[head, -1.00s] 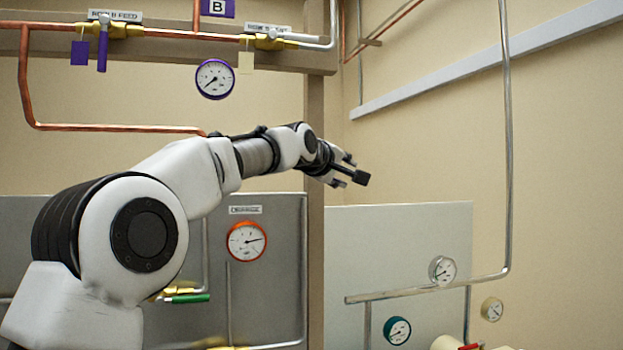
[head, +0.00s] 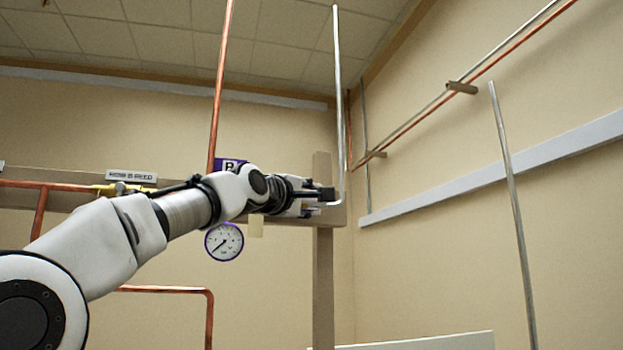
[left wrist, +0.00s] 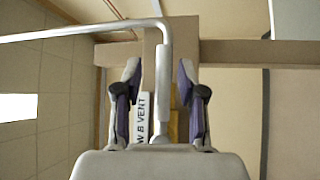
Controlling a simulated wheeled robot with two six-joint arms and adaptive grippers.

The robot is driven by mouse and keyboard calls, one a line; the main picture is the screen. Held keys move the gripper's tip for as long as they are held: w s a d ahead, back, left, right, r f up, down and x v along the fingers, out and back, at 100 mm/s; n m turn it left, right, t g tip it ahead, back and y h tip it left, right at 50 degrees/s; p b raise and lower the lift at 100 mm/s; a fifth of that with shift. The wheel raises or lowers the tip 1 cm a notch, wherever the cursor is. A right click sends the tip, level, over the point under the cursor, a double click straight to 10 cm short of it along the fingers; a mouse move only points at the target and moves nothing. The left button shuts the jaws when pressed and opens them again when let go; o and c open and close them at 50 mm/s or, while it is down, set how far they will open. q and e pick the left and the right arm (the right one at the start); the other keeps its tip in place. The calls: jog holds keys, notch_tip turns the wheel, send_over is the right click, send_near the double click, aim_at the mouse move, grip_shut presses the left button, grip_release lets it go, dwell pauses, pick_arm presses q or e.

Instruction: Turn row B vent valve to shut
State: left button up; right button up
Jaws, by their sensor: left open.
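My left gripper (head: 318,197) is at the right end of the upper pipe rail in the head view, covering the row B vent valve there. In the left wrist view my left gripper (left wrist: 160,98) is open, one finger on each side of the pipe line. Between the fingers show the vent label (left wrist: 142,118), a bit of brass valve body (left wrist: 173,125), and a thicker grey bar (left wrist: 163,85) along the pipe, which looks like the valve's lever handle. I cannot tell whether either finger touches it. My right gripper is not in view.
A purple-rimmed gauge (head: 224,242) and a pale tag (head: 256,226) hang below the rail. The row B feed label (head: 131,176) is to the left. A steel pipe (head: 338,90) rises close beside my gripper. The space right of it is open.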

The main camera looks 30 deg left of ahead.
pick_arm(q)
jog(key=shift+w+f, duration=0.15)
jog(key=shift+w, duration=0.25)
grip_shut()
